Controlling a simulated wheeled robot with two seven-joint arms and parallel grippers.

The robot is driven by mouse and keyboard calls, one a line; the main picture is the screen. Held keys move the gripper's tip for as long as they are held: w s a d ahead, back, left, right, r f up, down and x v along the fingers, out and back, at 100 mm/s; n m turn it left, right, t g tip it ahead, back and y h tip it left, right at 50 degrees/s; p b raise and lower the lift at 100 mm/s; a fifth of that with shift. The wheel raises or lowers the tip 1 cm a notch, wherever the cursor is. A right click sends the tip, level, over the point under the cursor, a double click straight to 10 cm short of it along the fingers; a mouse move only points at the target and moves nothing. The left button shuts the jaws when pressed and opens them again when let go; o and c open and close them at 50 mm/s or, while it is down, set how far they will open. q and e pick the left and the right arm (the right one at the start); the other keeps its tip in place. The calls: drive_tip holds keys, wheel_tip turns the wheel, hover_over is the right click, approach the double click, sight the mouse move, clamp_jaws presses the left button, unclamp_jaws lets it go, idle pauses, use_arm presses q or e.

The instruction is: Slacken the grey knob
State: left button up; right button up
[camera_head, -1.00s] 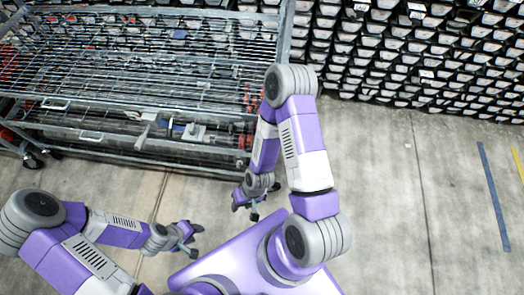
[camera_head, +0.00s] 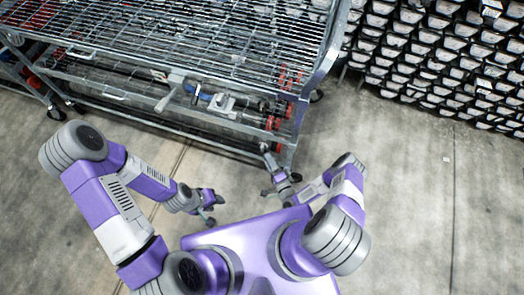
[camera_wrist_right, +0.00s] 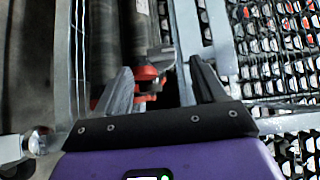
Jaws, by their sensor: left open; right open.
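I cannot single out the grey knob with certainty. Grey fittings (camera_head: 222,103) sit on the lower level of the metal rack, near a blue part (camera_head: 195,93). In the right wrist view a shiny rounded grey piece (camera_wrist_right: 40,140) shows at the lower left, but I cannot tell whether it is a knob. My right gripper (camera_head: 267,175) is open and empty by the rack's near right corner; its fingers (camera_wrist_right: 160,82) also show in its wrist view, with a red part (camera_wrist_right: 147,75) beyond them. My left gripper (camera_head: 214,208) is open and empty over the floor in front of the rack.
The wire-shelved metal rack (camera_head: 200,40) fills the upper left, with red parts (camera_head: 273,123) at its right end. Stacked black trays (camera_head: 440,60) stand at the upper right. The concrete floor (camera_head: 420,200) on the right is clear.

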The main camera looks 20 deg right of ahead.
sight(262, 149)
drive_tip(key=w, duration=0.2)
drive_tip(key=w+a+b, duration=0.1)
drive_tip(key=w, duration=0.4)
drive_tip(key=shift+w+a+b, duration=0.15)
drive_tip(key=shift+w+b, duration=0.05)
drive_tip(key=shift+b, duration=0.15)
drive_tip(key=c, duration=1)
drive_tip(key=shift+o, duration=0.2)
